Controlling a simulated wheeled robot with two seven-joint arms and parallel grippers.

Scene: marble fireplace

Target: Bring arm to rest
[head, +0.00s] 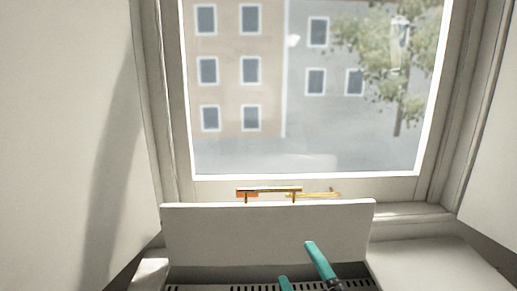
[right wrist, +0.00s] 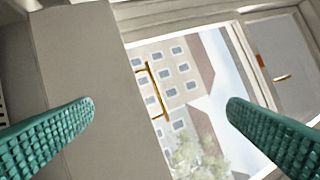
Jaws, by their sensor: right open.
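My right gripper (head: 296,261) shows at the bottom of the head view as two teal fingers, spread apart. It is in front of a pale upright panel (head: 230,232), over a dark slotted grille. In the right wrist view my right gripper (right wrist: 161,103) has its ribbed teal fingers wide apart with nothing between the tips. The pale panel (right wrist: 92,90) and a gold bar handle (right wrist: 158,88) lie beyond them. My left gripper is in neither view.
The gold handle (head: 268,190) shows above the panel's top edge, below a large window (head: 310,90). A thin gold piece (head: 325,194) lies just right of it. White walls stand at both sides. A pale ledge (head: 435,260) at right is bare.

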